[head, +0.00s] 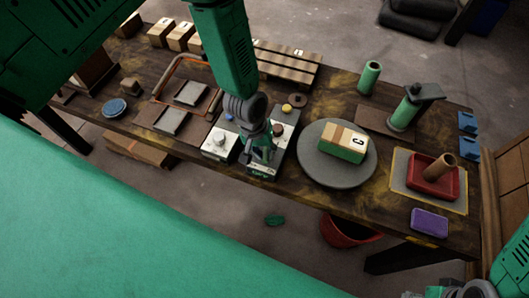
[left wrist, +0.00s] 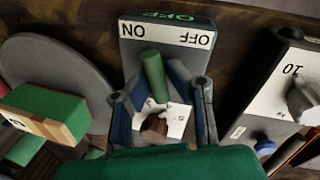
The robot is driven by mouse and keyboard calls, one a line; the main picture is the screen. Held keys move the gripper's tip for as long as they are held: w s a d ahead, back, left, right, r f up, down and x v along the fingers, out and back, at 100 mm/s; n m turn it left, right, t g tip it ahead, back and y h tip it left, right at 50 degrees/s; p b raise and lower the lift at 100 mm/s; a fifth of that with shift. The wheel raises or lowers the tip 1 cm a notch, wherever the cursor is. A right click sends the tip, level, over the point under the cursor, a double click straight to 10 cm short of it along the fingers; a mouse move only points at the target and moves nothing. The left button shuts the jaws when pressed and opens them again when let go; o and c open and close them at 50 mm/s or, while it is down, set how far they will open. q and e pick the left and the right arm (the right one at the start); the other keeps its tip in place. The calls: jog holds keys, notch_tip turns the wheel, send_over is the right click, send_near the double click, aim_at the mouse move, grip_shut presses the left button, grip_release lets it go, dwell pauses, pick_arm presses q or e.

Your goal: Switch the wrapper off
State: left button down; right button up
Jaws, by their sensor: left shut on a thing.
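The wrapper's grey round turntable (head: 309,172) carries a green-and-tan box (head: 343,148). Left of it stands a dark switch box (head: 284,152) with a white panel marked ON and OFF; these marks show upside down in the left wrist view (left wrist: 168,37). Green lettering on its end face seems to read OFF. A green handle (left wrist: 153,75) rises from a brown pivot (left wrist: 154,128) and points between the marks, nearer ON. My left gripper (head: 262,150) reaches down over the switch box, its blue-grey fingers (left wrist: 165,88) shut on the handle.
Beside the switch box stands another control box (head: 219,143) with a grey knob. A green film post (head: 404,108), a red tray (head: 432,183) and a purple block (head: 429,222) lie to the right. A red bin (head: 350,232) stands below the table edge.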

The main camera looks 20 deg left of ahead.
pick_arm(q)
jog(key=m, duration=0.2)
jog(key=m+b, duration=0.1)
jog(key=m, duration=0.1)
jog(key=m+g, duration=0.1)
jog(key=m, duration=0.1)
jog(key=shift+w+d+m+b, duration=0.15)
jog(key=shift+w+m+b, duration=0.15)
jog(key=shift+w, duration=0.05)
jog(key=m+g+b, duration=0.1)
jog(key=m, duration=0.4)
jog(key=shift+r+m, duration=0.15)
jog(key=shift+m, duration=0.15)
jog(key=shift+d, duration=0.1)
jog(key=c, duration=1.5)
grip_release()
jog(key=shift+s, duration=0.15)
